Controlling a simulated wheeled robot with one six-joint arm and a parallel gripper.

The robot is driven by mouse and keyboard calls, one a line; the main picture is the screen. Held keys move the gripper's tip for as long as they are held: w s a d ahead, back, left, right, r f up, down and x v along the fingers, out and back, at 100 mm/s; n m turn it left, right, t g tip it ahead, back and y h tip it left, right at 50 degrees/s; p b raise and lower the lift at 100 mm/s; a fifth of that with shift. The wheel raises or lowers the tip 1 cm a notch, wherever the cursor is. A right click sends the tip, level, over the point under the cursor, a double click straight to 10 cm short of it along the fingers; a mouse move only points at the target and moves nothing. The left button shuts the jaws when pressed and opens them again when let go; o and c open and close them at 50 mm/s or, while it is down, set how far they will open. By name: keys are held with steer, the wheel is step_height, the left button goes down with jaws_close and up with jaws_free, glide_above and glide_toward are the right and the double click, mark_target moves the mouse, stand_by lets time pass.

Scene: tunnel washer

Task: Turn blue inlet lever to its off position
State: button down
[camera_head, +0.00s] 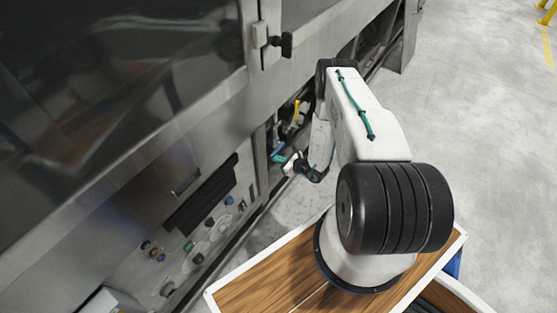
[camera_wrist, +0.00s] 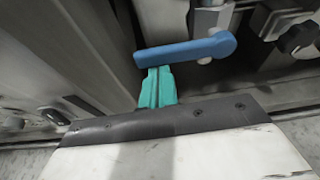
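The blue inlet lever (camera_wrist: 185,52) lies nearly level across the upper middle of the wrist view, with its round hub at the right end and its free end to the left. My gripper (camera_wrist: 158,72) has teal fingers that look closed together with nothing between them. The fingertips are just below the left part of the lever; I cannot tell whether they touch it. In the head view, my gripper (camera_head: 277,157) reaches into an opening in the machine's side, and the lever is too small to make out clearly.
A grey panel stands close on the left of the wrist view. A black knob (camera_wrist: 297,38) is at the right. In the head view, a yellow part (camera_head: 297,111) is above my gripper, and a control panel with several buttons (camera_head: 198,232) is lower left.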

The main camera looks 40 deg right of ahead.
steer(key=s+d, duration=0.3)
steer(key=s, duration=0.6)
steer(key=shift+f, duration=0.3)
steer(key=shift+d, duration=0.1)
